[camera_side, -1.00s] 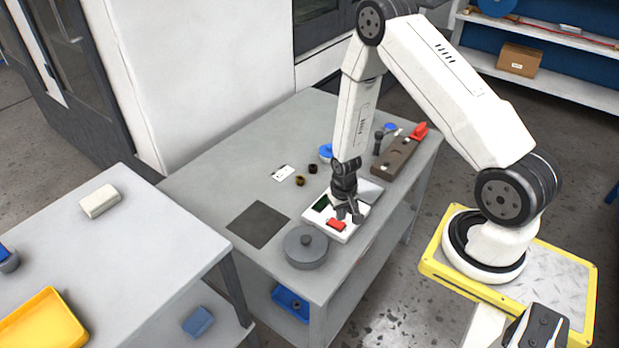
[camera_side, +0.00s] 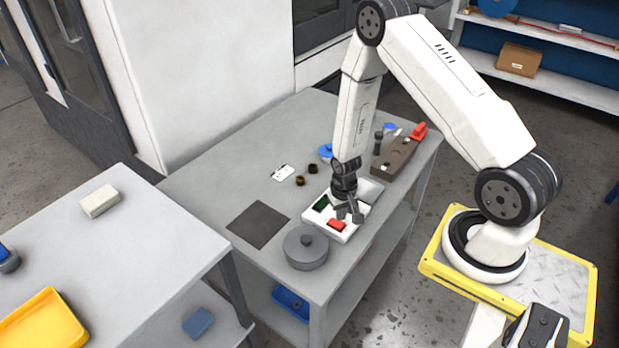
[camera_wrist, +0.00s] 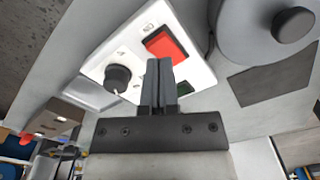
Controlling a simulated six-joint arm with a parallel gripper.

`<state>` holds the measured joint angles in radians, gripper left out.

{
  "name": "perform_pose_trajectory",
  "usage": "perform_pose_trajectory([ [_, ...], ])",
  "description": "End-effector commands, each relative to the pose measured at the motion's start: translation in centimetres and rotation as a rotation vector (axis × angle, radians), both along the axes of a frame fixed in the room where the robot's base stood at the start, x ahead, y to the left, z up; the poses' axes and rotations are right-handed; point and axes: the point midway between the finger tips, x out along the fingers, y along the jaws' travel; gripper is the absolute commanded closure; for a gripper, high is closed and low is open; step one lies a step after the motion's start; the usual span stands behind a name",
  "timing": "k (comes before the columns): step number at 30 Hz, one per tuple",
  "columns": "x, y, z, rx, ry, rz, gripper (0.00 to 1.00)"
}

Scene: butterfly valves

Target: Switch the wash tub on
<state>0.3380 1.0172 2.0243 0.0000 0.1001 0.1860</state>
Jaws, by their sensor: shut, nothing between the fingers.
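The wash tub is a white unit with a sloping control panel (camera_side: 348,233) and a grey open basin (camera_side: 372,189) behind it. The panel carries a red rocker switch (camera_side: 336,225), a dark green display (camera_side: 320,203) and a black knob (camera_wrist: 118,77). In the wrist view the red switch (camera_wrist: 166,45) sits just beyond my fingertips. My gripper (camera_side: 349,217) is shut and empty, pointing down over the panel. Its fingers (camera_wrist: 159,64) partly cover the panel between the knob and the green display (camera_wrist: 184,88). I cannot tell whether the tips touch the switch.
A dark square mat (camera_side: 258,224) lies to the left. A brown block with a red handle (camera_side: 396,158) stands behind. The bench's left back area is clear.

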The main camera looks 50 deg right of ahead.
Motion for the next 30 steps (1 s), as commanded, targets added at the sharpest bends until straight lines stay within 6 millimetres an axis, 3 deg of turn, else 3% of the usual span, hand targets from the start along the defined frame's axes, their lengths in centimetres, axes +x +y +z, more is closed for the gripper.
perform_pose_trajectory([
  [30, 0.01, -0.01, -0.68, 0.0, 0.0, 0.0, 1.0],
])
